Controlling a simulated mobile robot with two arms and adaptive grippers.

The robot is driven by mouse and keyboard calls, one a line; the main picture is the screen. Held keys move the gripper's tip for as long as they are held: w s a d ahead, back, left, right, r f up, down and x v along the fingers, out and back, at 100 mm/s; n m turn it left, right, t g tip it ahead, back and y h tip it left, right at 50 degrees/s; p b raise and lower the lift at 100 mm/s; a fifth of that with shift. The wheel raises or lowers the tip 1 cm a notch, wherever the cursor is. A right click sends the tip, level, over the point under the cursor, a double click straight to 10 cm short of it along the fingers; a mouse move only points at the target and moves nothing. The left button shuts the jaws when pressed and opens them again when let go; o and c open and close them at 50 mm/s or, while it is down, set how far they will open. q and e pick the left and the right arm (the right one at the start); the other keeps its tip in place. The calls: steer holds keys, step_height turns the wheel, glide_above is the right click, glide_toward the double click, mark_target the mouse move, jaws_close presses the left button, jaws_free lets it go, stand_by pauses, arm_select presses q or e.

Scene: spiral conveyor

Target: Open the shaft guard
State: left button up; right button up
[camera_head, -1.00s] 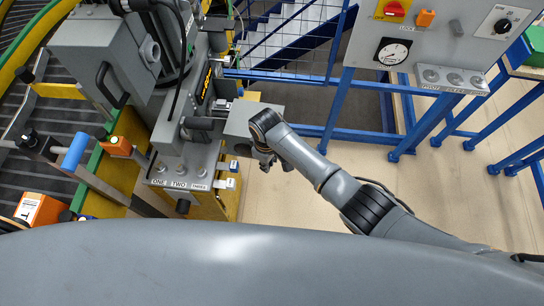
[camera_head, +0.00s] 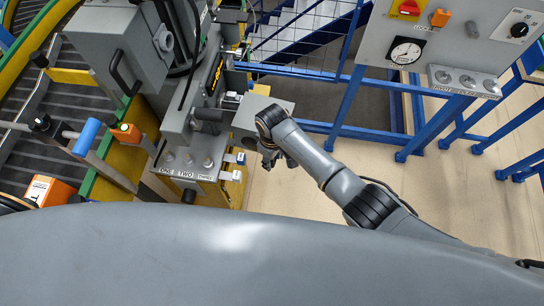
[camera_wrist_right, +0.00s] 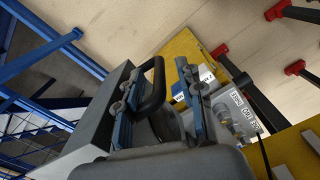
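The shaft guard appears to be the grey box (camera_head: 262,112) beside the machine. In the right wrist view its grey wall (camera_wrist_right: 88,128) is at the left, with a black loop handle (camera_wrist_right: 157,88). My right gripper (camera_head: 277,163) is at the near side of the box. In the wrist view my right gripper (camera_wrist_right: 158,72) is open, its two blue-padded fingers on either side of the handle. I see a gap between the handle and the right finger; contact with the left finger is unclear. My left gripper is not in view.
A control panel (camera_head: 455,45) on blue legs stands at the upper right. A plate with knobs (camera_head: 188,160) labelled ONE and TWO is left of the box. A lever with a blue grip (camera_head: 87,137) stands by the conveyor (camera_head: 75,95). Floor (camera_head: 290,192) is clear.

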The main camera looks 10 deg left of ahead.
step_height(320, 180, up, 12)
stand_by(0.5)
stand_by(0.5)
